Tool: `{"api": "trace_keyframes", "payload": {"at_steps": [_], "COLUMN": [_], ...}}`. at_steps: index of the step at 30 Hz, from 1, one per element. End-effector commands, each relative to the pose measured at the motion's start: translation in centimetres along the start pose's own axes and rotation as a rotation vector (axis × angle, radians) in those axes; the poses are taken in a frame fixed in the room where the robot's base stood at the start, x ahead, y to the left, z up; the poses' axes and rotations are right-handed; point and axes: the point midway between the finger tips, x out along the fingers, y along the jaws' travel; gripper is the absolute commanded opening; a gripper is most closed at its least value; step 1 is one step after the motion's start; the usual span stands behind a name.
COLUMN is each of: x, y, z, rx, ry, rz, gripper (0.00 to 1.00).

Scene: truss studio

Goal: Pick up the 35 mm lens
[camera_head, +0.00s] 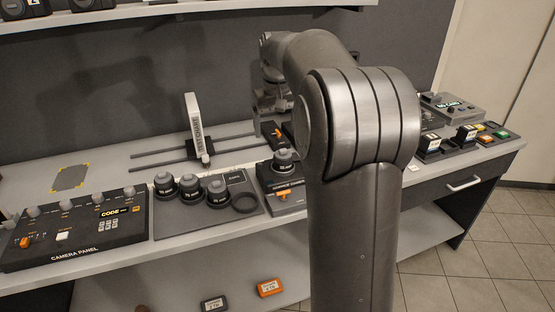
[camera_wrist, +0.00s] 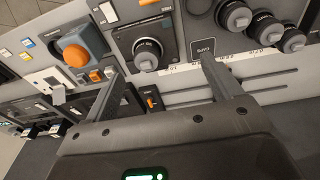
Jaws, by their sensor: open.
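Several dark lenses with grey caps are in view, and I cannot read their focal lengths surely, so I cannot tell which is the 35 mm. In the head view three stand on a grey mat (camera_head: 170,225): a left lens (camera_head: 165,185), a middle lens (camera_head: 190,188) and a right lens (camera_head: 218,193). A separate lens (camera_head: 284,163) stands on a dark panel (camera_head: 284,198) right of the mat. In the wrist view this separate lens (camera_wrist: 147,53) appears between the fingertips of my open, empty gripper (camera_wrist: 160,62), apart from them. My arm partly hides the gripper in the head view.
A camera panel (camera_head: 75,240) with knobs is at the left. A test chart (camera_head: 198,130) stands on rails behind the mat. An empty ring (camera_head: 245,203) lies on the mat's right. An orange knob (camera_wrist: 85,45) stands near my left finger in the wrist view. A shelf hangs above.

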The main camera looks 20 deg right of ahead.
Motion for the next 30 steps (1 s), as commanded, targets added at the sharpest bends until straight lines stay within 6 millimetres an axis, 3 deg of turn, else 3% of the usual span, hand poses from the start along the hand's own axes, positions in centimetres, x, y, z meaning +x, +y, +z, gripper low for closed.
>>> {"api": "trace_keyframes", "payload": {"at_steps": [6, 12, 17, 24, 30], "x": [4.4, 6.9, 8.1, 11.8, 13.3], "y": [3.1, 4.8, 5.1, 5.0, 5.0], "z": [-4.9, -7.0, -7.3, -6.9, -6.7], "rx": [0.003, 0.001, 0.001, 0.001, 0.001], "ry": [-0.072, -0.106, -0.116, -0.117, -0.115], "rz": [-0.012, -0.02, -0.023, -0.023, -0.022], "gripper": [0.84, 0.84, 0.84, 0.84, 0.84]}}
